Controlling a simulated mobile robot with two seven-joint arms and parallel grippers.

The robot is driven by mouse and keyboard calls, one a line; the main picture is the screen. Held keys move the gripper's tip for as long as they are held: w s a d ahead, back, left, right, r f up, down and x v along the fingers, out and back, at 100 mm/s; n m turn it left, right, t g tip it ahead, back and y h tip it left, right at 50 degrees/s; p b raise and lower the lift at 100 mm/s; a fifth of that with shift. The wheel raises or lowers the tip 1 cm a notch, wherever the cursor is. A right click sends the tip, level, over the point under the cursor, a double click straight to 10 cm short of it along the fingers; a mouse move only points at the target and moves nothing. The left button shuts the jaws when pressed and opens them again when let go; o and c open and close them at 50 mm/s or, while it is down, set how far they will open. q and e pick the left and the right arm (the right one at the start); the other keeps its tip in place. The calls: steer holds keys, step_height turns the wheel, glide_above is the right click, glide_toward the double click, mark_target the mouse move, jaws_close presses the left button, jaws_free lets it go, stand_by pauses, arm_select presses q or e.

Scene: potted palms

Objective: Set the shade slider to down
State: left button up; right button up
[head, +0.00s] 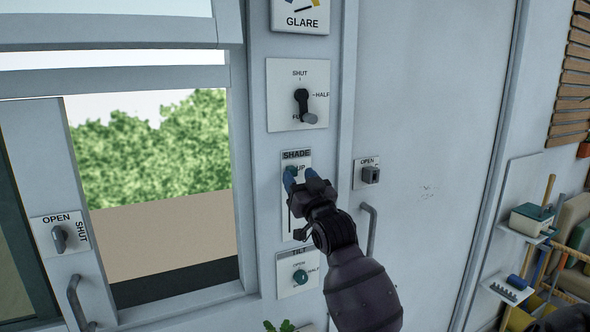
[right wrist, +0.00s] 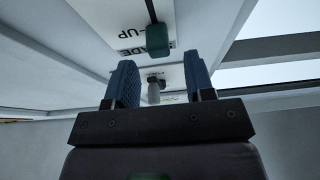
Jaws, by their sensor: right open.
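The shade panel (head: 299,229) is a narrow white plate on the wall post, labelled SHADE, with UP at its top and a dark vertical slot. Its green slider knob (right wrist: 155,36) is at the UP end of the slot in the right wrist view, where the panel appears upside down. My right gripper (head: 300,178) is in front of the panel's upper part and hides much of it. In the right wrist view its two blue fingers (right wrist: 161,78) are apart with nothing held between them. The knob shows just beyond the fingertips. My left gripper is out of view.
Above is a lever panel (head: 278,108) marked SHUT and HALF; below is the TILT knob (head: 300,277). An OPEN switch (head: 370,175) and a door handle (head: 371,230) are to the right. A window (head: 160,190) is to the left, and shelves (head: 525,230) are far right.

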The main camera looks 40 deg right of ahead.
mark_target(292, 171)
steer(key=shift+x, duration=1.25)
jaws_close()
